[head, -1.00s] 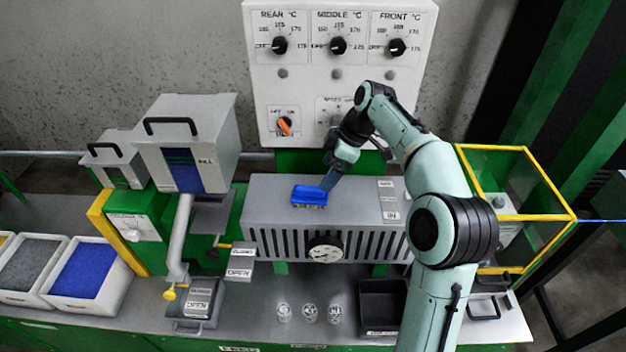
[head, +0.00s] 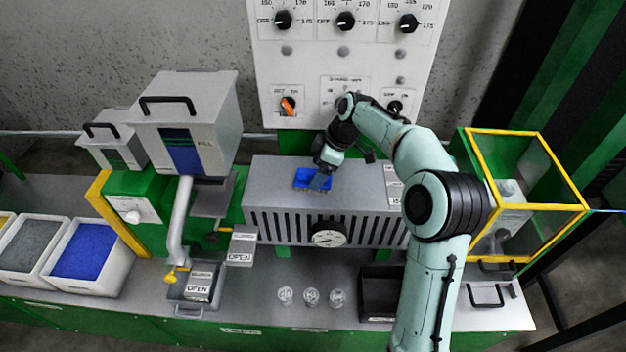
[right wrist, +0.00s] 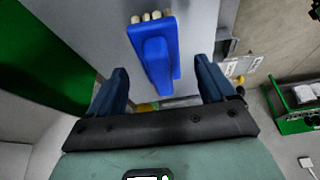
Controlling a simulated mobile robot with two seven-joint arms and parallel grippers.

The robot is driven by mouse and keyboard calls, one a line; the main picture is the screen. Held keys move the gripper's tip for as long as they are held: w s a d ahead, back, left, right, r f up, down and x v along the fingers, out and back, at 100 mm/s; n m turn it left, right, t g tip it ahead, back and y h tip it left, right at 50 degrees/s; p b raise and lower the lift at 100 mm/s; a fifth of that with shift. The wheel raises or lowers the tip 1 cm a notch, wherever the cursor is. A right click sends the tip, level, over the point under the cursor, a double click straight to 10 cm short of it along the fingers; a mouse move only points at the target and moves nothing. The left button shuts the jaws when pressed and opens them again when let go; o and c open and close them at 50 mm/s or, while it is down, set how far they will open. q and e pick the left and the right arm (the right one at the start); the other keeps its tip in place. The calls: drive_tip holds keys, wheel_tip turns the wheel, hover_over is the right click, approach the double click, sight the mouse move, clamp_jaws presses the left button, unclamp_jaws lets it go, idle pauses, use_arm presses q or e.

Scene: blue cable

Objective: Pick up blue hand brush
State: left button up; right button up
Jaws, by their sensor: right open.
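The blue hand brush (head: 308,179) lies on top of the grey slotted housing in the head view, partly covered by my right gripper. In the right wrist view the brush (right wrist: 154,55) shows its blue body, with pale bristle tufts at its far end. My right gripper (head: 322,182) is above the brush. Its two blue fingers stand wide apart in the wrist view (right wrist: 164,78), and the near end of the brush lies between their lines. I cannot tell whether any finger touches it. My left gripper is not in view.
The grey housing (head: 262,190) has a round gauge (head: 328,238) on its front. A control panel (head: 345,60) rises behind it. A yellow-framed guard (head: 530,200) stands to the right and a hopper (head: 190,120) to the left. The housing top is otherwise mostly clear.

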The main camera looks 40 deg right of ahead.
drive_tip(key=x, duration=0.3)
drive_tip(key=shift+w+a+f, duration=0.15)
drive_tip(key=shift+f, duration=0.2)
drive_tip(key=c, duration=1.1)
drive_tip(key=shift+r, duration=0.15)
